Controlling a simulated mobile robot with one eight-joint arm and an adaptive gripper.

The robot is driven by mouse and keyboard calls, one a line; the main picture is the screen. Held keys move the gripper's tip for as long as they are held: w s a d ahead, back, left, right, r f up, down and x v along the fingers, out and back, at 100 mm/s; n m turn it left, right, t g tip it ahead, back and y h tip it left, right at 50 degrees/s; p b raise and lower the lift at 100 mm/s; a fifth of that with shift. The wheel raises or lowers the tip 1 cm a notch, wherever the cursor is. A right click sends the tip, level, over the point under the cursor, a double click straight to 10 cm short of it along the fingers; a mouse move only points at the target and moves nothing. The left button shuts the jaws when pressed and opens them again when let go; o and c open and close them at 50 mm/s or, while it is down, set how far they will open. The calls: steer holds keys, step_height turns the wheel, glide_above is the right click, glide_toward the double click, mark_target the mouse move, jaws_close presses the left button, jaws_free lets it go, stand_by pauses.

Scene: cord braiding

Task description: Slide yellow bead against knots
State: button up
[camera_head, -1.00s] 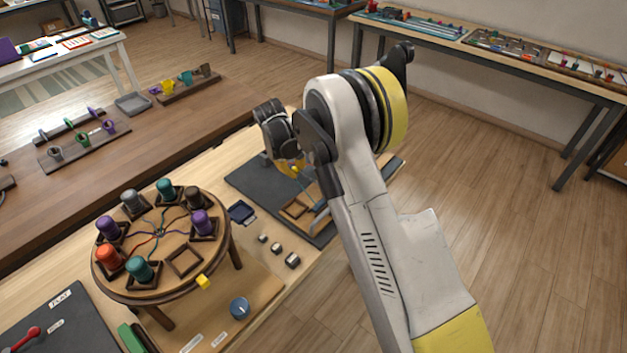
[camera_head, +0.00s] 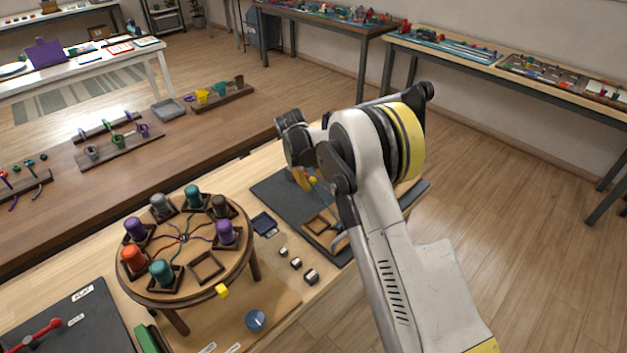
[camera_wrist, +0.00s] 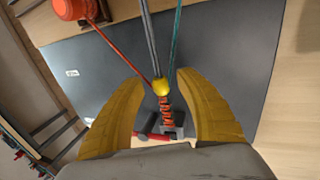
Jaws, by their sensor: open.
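The yellow bead (camera_wrist: 160,87) sits on the cords in the wrist view, just above a short red-orange wrapped stretch of knots (camera_wrist: 165,108). A red-orange cord (camera_wrist: 118,54), a grey cord (camera_wrist: 149,35) and a teal cord (camera_wrist: 175,40) run to the bead. My gripper (camera_wrist: 160,80) is open, with its yellow fingers to the left and right of the bead and knots, apart from both. The knots end at a grey and red holder (camera_wrist: 165,131) on the dark mat (camera_wrist: 230,60).
A red-orange bobbin (camera_wrist: 70,8) lies at the top left of the wrist view. In the head view, a round braiding stand (camera_head: 185,245) with several coloured bobbins is left of my arm. A wooden frame (camera_head: 320,222) and small dark blocks (camera_head: 296,263) lie nearby.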

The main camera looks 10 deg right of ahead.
steer(key=v, duration=1.2)
steer(key=shift+d, duration=0.1)
steer(key=s+d+r+m+t+y, duration=0.1)
steer(key=s+d+r+m, duration=0.1)
steer(key=s+d+r, duration=0.4)
steer(key=s+d+r+m+t+y, duration=0.1)
steer(key=s+r, duration=0.8)
steer(key=s, duration=0.2)
steer(key=s+d+f+m+t, duration=0.1)
steer(key=s+d+f+m, duration=0.1)
steer(key=s, duration=0.8)
steer(key=s+d+f+m+t+y, duration=0.1)
steer(key=s+d+m+t, duration=0.1)
steer(key=s, duration=0.9)
steer(key=shift+s+f, duration=0.25)
steer(key=shift+f, duration=0.15)
